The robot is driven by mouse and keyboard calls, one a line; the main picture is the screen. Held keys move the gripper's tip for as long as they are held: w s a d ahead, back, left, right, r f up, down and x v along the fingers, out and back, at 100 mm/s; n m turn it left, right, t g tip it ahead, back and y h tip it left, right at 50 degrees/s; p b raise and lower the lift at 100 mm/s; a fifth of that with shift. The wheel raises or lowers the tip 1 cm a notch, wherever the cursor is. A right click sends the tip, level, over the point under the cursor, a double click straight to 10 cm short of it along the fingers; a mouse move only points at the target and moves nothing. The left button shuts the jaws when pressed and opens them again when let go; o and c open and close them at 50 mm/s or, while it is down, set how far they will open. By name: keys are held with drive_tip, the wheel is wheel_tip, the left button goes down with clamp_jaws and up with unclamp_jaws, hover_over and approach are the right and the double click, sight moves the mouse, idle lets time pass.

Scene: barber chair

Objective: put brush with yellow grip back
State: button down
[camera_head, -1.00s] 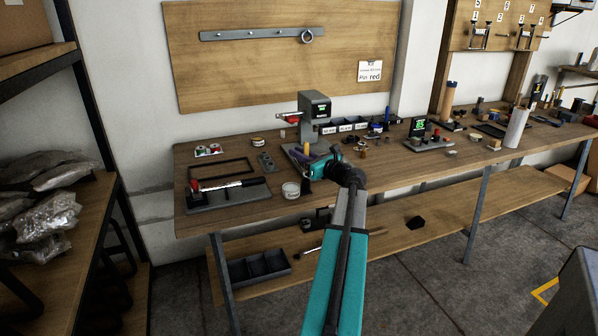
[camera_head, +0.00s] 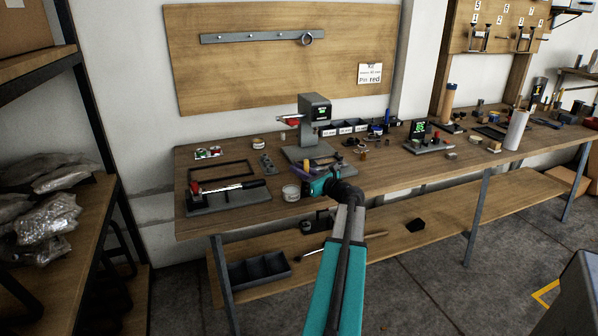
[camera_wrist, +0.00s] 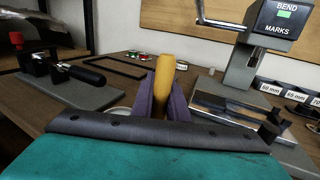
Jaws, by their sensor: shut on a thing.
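The brush's yellow grip (camera_wrist: 165,85) stands roughly upright between the two purple fingers of my gripper (camera_wrist: 162,108) in the wrist view. The fingers are shut on it. In the head view the yellow grip (camera_head: 306,166) shows just above my gripper (camera_head: 308,184), near the front edge of the workbench (camera_head: 400,185). The bristle end is hidden behind the wrist and fingers.
A bending press (camera_wrist: 243,65) with a "BEND MARKS" display stands behind and right of my gripper. A lever tool on a grey base (camera_head: 228,196) and a white round tin (camera_head: 291,192) are to the left. Labelled bins (camera_head: 345,128) stand behind. The lower shelf (camera_head: 430,205) runs beneath.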

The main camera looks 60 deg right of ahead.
drive_tip(key=shift+f, duration=0.4)
drive_tip(key=c, duration=1.7)
unclamp_jaws()
drive_tip(key=shift+c, duration=0.2)
drive_tip(key=shift+s+r, duration=0.1)
drive_tip(key=shift+r, duration=0.15)
drive_tip(key=b+v, duration=0.1)
drive_tip(key=v, duration=1)
drive_tip(key=shift+s+a, duration=0.15)
drive_tip(key=shift+s, duration=0.2)
drive_tip(key=shift+f, duration=0.1)
